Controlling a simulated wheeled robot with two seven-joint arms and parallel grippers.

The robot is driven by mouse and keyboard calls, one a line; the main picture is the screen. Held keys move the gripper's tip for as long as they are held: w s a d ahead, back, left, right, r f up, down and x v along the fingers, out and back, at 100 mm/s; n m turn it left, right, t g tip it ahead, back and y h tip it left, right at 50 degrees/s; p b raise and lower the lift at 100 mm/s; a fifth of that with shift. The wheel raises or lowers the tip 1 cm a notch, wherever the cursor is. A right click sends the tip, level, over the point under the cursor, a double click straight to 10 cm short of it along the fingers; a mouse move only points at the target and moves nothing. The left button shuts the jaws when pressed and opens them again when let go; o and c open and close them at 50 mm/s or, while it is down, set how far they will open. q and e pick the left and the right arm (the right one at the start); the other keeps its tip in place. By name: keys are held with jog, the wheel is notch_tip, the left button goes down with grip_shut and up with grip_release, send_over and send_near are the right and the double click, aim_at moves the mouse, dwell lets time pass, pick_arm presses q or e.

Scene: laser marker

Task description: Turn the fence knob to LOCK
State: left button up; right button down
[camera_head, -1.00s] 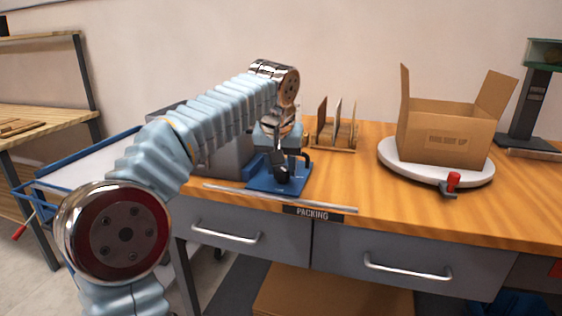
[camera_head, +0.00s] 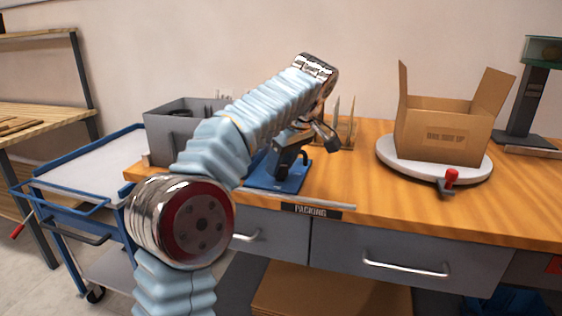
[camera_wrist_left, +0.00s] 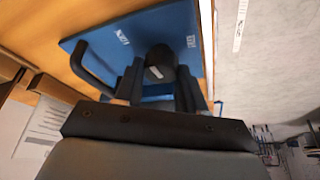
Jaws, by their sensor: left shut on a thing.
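The blue fence fixture (camera_head: 277,184) stands on the wooden bench, with a black handle beside its middle. My left gripper (camera_head: 288,158) reaches down onto it from above. In the left wrist view the dark round fence knob (camera_wrist_left: 160,62), with a pale mark, lies between the fingers of my left gripper (camera_wrist_left: 162,88), which are shut on it. Pale labels show on the blue plate (camera_wrist_left: 208,52) on both sides of the knob; I cannot read them surely or tell which one the mark faces. In the head view the fingers largely hide the knob. My right gripper is out of view.
A grey bin (camera_head: 170,132) stands left of the fixture, partly behind my left arm. Upright dividers (camera_head: 346,135) stand behind it to the right. An open carton (camera_head: 440,135) sits on a white turntable (camera_head: 400,168). A blue cart (camera_head: 85,165) is at the left.

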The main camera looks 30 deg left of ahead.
pick_arm(q)
jog(key=shift+w+n+g, duration=0.1)
jog(key=shift+n+g, duration=0.7)
jog(key=shift+n, duration=1.2)
jog(key=o, duration=1.1)
jog(key=shift+c, duration=0.2)
